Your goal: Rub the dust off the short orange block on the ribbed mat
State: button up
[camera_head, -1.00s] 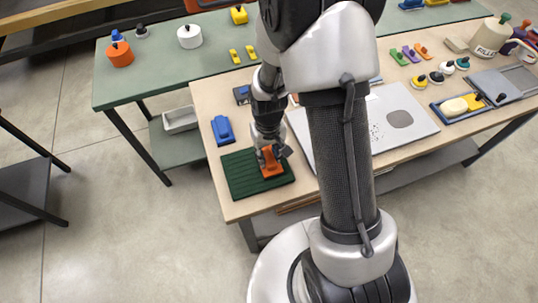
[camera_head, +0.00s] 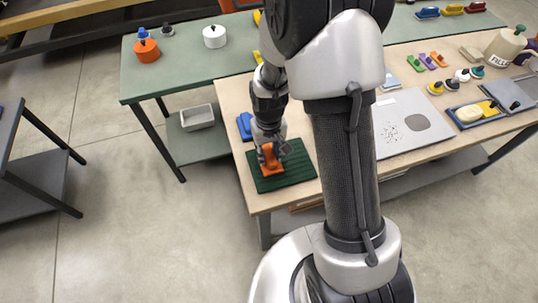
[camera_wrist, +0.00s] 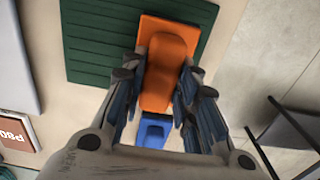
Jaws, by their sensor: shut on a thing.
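The short orange block (camera_head: 271,168) has a flat base and a raised rounded grip. It also shows in the wrist view (camera_wrist: 166,70). My gripper (camera_head: 269,153) is shut on its grip, with the fingers on both sides in the wrist view (camera_wrist: 160,92). The block is over the left part of the dark green ribbed mat (camera_head: 292,172) and looks down on it, though exact contact is hidden. I cannot make out dust on the block.
A blue block (camera_head: 244,126) lies just behind the mat and shows between my fingers (camera_wrist: 153,131). A brown piece marked P80 (camera_wrist: 16,132) lies nearby. A speckled pale board (camera_head: 410,145) is right, partly behind my arm. A green table (camera_head: 190,70) stands behind; open floor is left.

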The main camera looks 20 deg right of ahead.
aim_at(269, 152)
jog(key=shift+d+r, duration=0.1)
jog(key=shift+r, duration=0.5)
jog(key=shift+w+r+p, duration=0.1)
jog(key=shift+r+p, duration=0.65)
jog(key=shift+p, duration=0.1)
jog(key=shift+r+p, duration=0.95)
jog(key=shift+r, duration=0.4)
jog(key=shift+b, duration=0.55)
